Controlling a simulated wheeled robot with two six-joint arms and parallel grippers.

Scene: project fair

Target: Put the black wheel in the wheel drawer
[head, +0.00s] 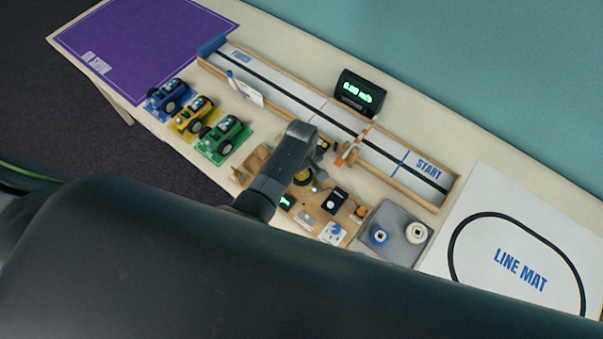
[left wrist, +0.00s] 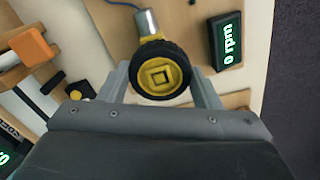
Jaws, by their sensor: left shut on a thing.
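The black wheel (left wrist: 148,88) has a yellow hub with a square centre, and it fills the middle of the left wrist view. My left gripper (left wrist: 163,82) is shut on it, one finger on each side. A silver motor (left wrist: 147,22) is right behind the wheel; I cannot tell whether the two are joined. In the head view the wheel (head: 303,179) shows partly, below my left gripper (head: 296,171), over the wooden board. I cannot make out the wheel drawer in either view. My right gripper is not in view.
A 0 rpm display (left wrist: 228,40) stands beside the wheel. A walled track (head: 400,185), a speed display (head: 359,93) and an orange-striped barrier (head: 355,143) lie beyond. Blue, yellow and green cars (head: 222,138) stand left; a grey tray (head: 395,245) with two rolls stands right.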

